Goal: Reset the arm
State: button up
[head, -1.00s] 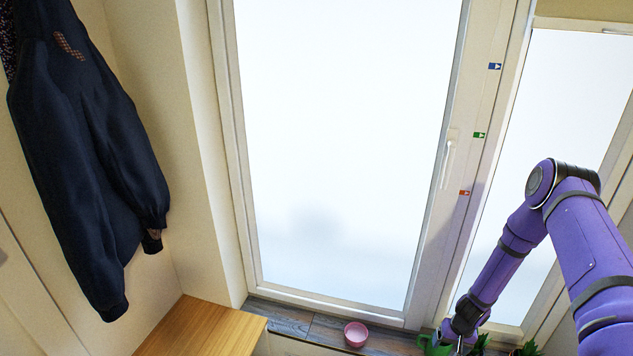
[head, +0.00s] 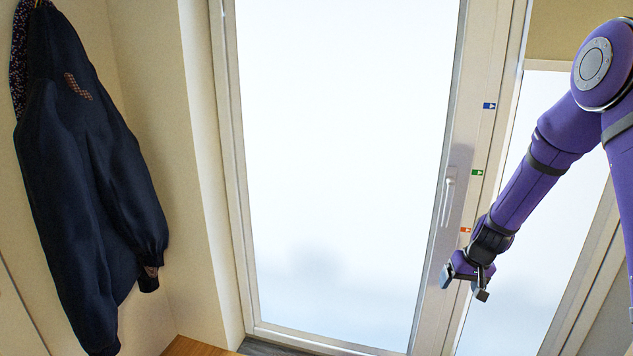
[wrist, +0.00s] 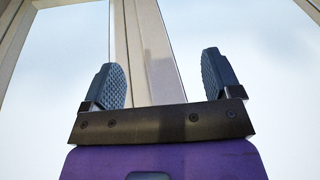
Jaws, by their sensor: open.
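My gripper (head: 465,285) hangs at the end of my purple arm at the right of the head view, in front of the window frame's upright. It is open and empty. In the wrist view my gripper (wrist: 163,82) shows its two dark ridged fingers wide apart, with only the pale window post and bright glass beyond them. The arm is bent, with its elbow high at the right edge of the head view.
A tall window (head: 335,150) with a handle (head: 446,198) fills the middle. A dark jacket (head: 85,180) hangs at the left. A wooden top (head: 195,348) shows at the bottom edge. The space before the window glass is clear.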

jog(key=s+a+r, duration=0.2)
jog(key=s+r, duration=0.2)
jog(key=r, duration=0.4)
jog(key=s+a+r+n+t, duration=0.1)
jog(key=s+a+r, duration=0.1)
jog(key=s+r, duration=0.45)
jog(key=s+a+r, duration=0.2)
jog(key=s+r, duration=0.1)
jog(key=r, duration=0.7)
jog(key=s+r, duration=0.4)
jog(key=s, duration=0.6)
jog(key=s+a+r+t+h, duration=0.1)
jog(key=s+r, duration=0.3)
jog(key=s, duration=0.7)
jog(key=shift+a+r+t, duration=0.15)
jog(key=shift+r+t, duration=0.15)
